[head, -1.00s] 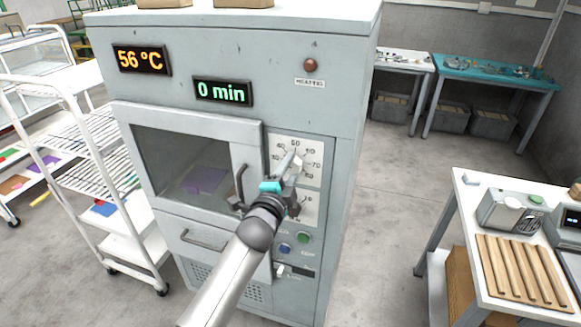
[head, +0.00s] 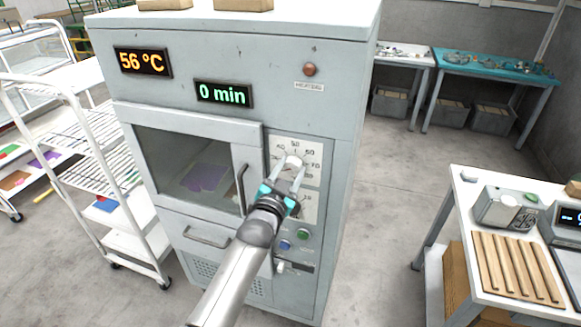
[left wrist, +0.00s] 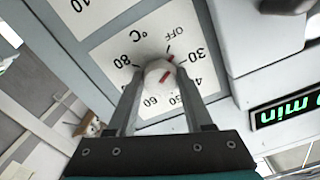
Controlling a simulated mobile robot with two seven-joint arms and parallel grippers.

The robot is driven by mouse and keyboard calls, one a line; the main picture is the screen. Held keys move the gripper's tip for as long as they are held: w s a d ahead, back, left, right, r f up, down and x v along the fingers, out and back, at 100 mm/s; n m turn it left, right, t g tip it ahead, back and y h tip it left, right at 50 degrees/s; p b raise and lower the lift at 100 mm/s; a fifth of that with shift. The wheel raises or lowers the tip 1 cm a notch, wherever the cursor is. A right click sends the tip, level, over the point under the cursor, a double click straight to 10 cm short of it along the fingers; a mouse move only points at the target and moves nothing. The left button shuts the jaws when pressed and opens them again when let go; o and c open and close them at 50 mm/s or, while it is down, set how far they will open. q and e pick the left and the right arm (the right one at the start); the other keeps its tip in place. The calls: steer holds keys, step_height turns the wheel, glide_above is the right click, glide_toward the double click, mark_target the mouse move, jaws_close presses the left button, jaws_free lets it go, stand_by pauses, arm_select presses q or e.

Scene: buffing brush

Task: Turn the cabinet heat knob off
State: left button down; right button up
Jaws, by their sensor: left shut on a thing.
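The cabinet (head: 210,70) fills the middle of the head view. Its white, round heat knob (head: 293,161) sits on the upper dial plate (head: 313,172), marked in °C. My left gripper (head: 291,168) is at the knob, one finger on each side. In the left wrist view the gripper (left wrist: 160,90) is shut on the knob (left wrist: 158,77), which carries a red mark. The red lies on the side toward OFF and 30; its exact setting is hard to read. The fingers hide part of the dial. My right gripper is not in view.
The displays read 56 °C (head: 142,62) and 0 min (head: 223,94). A dark door handle (head: 242,188) stands close to my left gripper. Green (head: 303,233) and blue buttons sit below. A white rack cart (head: 75,170) is at left, a table (head: 470,185) at right, with open floor between cabinet and table.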

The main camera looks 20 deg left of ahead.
arm_select(q)
steer(key=shift+n+p, duration=0.3)
steer(key=shift+n, duration=1.2)
steer(key=shift+c, duration=1.5)
jaws_free()
steer(key=shift+s, duration=0.1)
steer(key=s, duration=1.5)
steer(key=shift+a, duration=0.25)
